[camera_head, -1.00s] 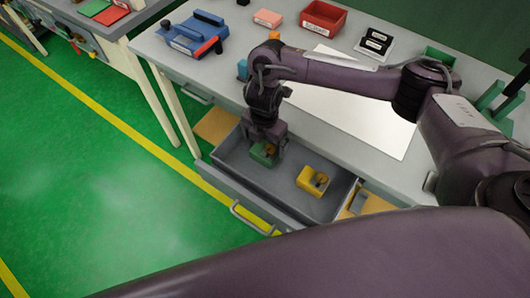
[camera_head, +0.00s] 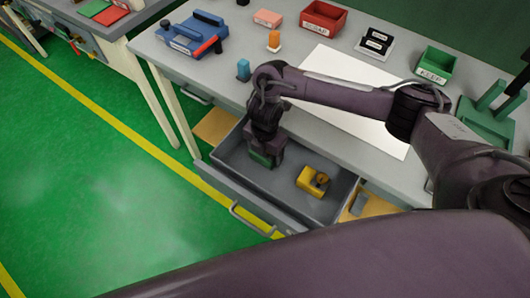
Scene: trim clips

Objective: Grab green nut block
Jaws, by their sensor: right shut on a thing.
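The green nut block (camera_head: 260,160) is in the left part of the open grey drawer (camera_head: 325,212). Only its lower edge shows under my right gripper (camera_head: 264,151). My right gripper points down into the drawer and is shut on the green block. Whether the block touches the drawer floor cannot be told. A yellow block (camera_head: 308,180) with a round brownish part on it sits in the drawer to the right, apart from the gripper. My left gripper is not in view.
On the table (camera_head: 225,75) stand a blue piece (camera_head: 243,70), an orange piece (camera_head: 274,40), a red bin (camera_head: 323,18), a green bin (camera_head: 435,66) and a blue tool tray (camera_head: 192,33). A white sheet (camera_head: 365,128) lies under my right arm. The drawer walls surround the gripper.

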